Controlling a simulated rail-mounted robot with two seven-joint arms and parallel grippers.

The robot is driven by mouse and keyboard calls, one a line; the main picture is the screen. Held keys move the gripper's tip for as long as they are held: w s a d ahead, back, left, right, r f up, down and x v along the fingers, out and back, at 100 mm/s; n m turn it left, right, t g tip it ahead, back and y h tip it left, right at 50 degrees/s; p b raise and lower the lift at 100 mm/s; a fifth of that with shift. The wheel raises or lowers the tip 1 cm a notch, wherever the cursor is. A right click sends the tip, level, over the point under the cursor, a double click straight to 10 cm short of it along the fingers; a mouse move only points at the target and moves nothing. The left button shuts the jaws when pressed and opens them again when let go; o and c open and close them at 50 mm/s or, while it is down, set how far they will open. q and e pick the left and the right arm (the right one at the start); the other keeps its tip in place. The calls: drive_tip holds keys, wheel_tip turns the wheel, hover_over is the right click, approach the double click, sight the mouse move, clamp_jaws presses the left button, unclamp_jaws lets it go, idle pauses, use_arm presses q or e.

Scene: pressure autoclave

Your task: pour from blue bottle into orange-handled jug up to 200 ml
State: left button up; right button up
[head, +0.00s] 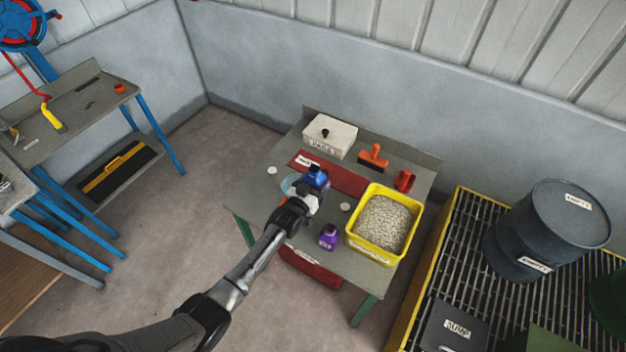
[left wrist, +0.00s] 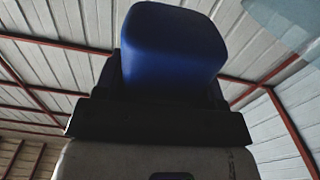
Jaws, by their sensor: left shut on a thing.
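My left gripper (head: 306,200) is shut on the blue bottle (head: 316,177) over the middle of the grey-green table. The bottle also shows in the left wrist view (left wrist: 172,48), between the dark fingers (left wrist: 160,118). Its exact tilt and its mouth are hard to make out. A pale, see-through vessel (head: 288,186), apparently the jug, is just left of the gripper and partly hidden by it. Its handle and level marks cannot be read. A pale see-through edge (left wrist: 290,22) shows at the top right of the left wrist view. My right gripper is not in view.
A purple bottle (head: 328,237) stands close to the right of my left arm. A yellow tray of granules (head: 354,240) is farther right. A white box (head: 330,136), an orange-handled brush (head: 374,157) and a red item (head: 404,180) are at the back.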

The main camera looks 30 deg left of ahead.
sight(314, 179)
use_arm(q)
drive_tip(key=shift+d, duration=0.1)
idle(0.5)
drive_tip(key=shift+r+p, duration=1.5)
